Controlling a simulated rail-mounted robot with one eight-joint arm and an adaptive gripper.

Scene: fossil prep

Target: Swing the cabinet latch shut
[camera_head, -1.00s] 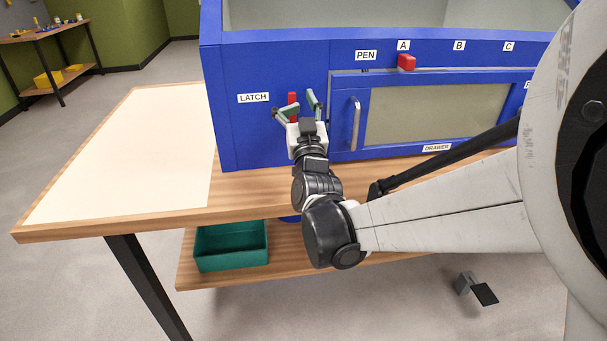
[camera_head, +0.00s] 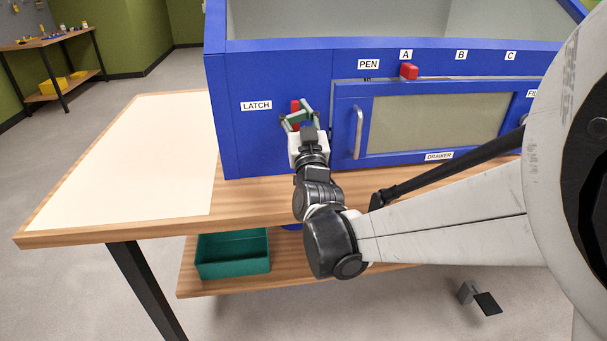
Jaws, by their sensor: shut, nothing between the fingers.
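The blue cabinet (camera_head: 262,144) stands on the workbench, with a white LATCH label on its front. The red latch (camera_head: 295,104) is just right of that label and looks roughly upright. Its lower part is hidden behind my gripper. My gripper (camera_head: 302,113) is in front of the latch, its fingers drawn together and empty. The fingertips overlap the latch in the picture; I cannot tell whether they touch it.
A metal handle (camera_head: 357,132) is on the drawer (camera_head: 440,122) right of my gripper. A red slider (camera_head: 409,71) sits below label A. A pale mat (camera_head: 130,160) covers the bench's left side. A green bin (camera_head: 232,254) is on the lower shelf.

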